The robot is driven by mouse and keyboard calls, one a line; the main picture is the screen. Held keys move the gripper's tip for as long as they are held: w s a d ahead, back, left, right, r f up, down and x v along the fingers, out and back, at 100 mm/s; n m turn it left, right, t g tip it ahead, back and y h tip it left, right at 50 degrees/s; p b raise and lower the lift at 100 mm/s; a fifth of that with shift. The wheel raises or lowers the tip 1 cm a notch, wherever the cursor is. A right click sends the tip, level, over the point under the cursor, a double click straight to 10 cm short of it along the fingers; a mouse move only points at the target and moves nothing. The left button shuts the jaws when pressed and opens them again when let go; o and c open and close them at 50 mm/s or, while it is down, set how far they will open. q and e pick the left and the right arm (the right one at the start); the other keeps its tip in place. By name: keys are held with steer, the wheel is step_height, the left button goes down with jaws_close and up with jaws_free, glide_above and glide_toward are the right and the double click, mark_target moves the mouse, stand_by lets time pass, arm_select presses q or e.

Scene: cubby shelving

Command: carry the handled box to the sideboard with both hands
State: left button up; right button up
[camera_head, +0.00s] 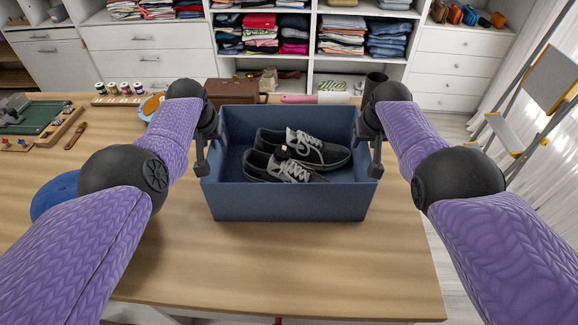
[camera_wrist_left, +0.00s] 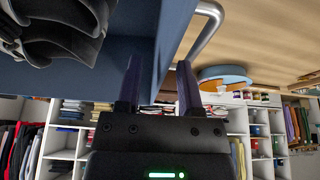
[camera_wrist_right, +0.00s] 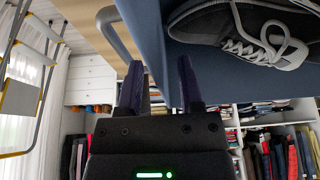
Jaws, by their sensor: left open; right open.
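The blue open-topped box (camera_head: 290,205) stands on the wooden table and holds a pair of dark grey shoes (camera_head: 300,150). A metal bar handle on its side shows in the left wrist view (camera_wrist_left: 208,32), and another in the right wrist view (camera_wrist_right: 117,38). My left gripper (camera_head: 203,168) is open at the box's left wall, with its fingers (camera_wrist_left: 158,88) apparently on either side of that wall. My right gripper (camera_head: 376,168) is open at the right wall in the same way, its fingers (camera_wrist_right: 160,85) apart. I cannot tell whether the fingers touch. I cannot tell which furniture is the sideboard.
A green tray (camera_head: 35,117) is at far left, a blue round object (camera_head: 55,195) nearer. White shelving (camera_head: 150,38) is behind; a stepladder (camera_head: 510,135) stands right.

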arm_select(q)
jaws_close()
arm_select(e)
jaws_close()
stand_by(1.0)
